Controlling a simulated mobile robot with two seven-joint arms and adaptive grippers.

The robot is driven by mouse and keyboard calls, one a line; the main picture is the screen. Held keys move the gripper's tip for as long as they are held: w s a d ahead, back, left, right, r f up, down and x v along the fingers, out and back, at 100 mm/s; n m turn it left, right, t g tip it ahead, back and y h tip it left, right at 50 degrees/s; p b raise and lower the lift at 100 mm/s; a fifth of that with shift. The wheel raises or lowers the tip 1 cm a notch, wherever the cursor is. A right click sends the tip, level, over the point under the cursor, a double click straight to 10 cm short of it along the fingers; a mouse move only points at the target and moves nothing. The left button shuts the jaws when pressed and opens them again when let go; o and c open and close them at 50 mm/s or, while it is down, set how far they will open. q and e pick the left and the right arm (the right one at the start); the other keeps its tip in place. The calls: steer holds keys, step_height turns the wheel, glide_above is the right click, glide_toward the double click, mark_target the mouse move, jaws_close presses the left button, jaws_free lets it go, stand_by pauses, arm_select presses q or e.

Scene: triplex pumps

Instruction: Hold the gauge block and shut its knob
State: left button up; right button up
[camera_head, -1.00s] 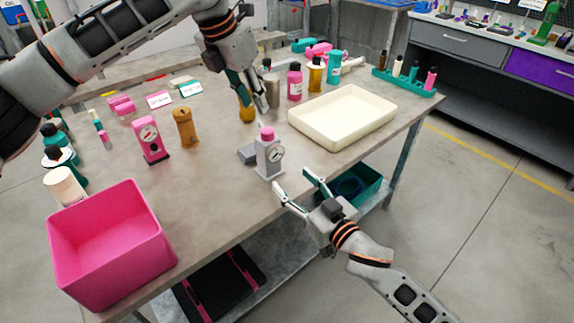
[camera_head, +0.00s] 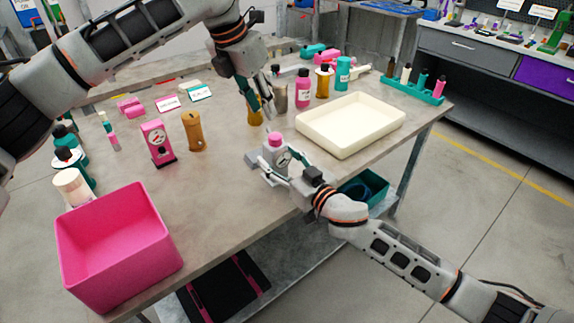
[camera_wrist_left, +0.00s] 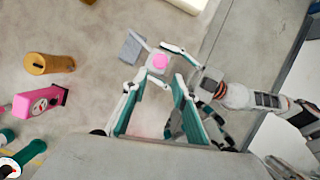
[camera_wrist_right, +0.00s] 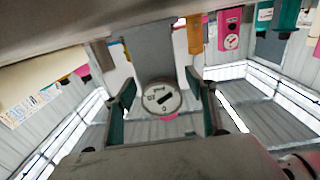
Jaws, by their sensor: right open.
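The grey gauge block (camera_head: 274,157), with a white dial and pink knob (camera_head: 275,139) on top, stands upright near the table's front edge. The knob also shows in the left wrist view (camera_wrist_left: 158,62). My right gripper (camera_head: 280,165) is open, its fingers on either side of the block; in the right wrist view the dial (camera_wrist_right: 161,98) lies between them. Whether they touch it I cannot tell. My left gripper (camera_head: 261,108) points down, open and empty, above and behind the block. In the left wrist view its fingers (camera_wrist_left: 157,83) are apart, short of the knob.
A cream tray (camera_head: 350,125) lies to the right. A pink bin (camera_head: 118,245) stands at the front left. Several bottles stand behind. The table between bin and block is clear.

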steer(key=shift+w+a, duration=0.35)
steer(key=shift+w, duration=0.15)
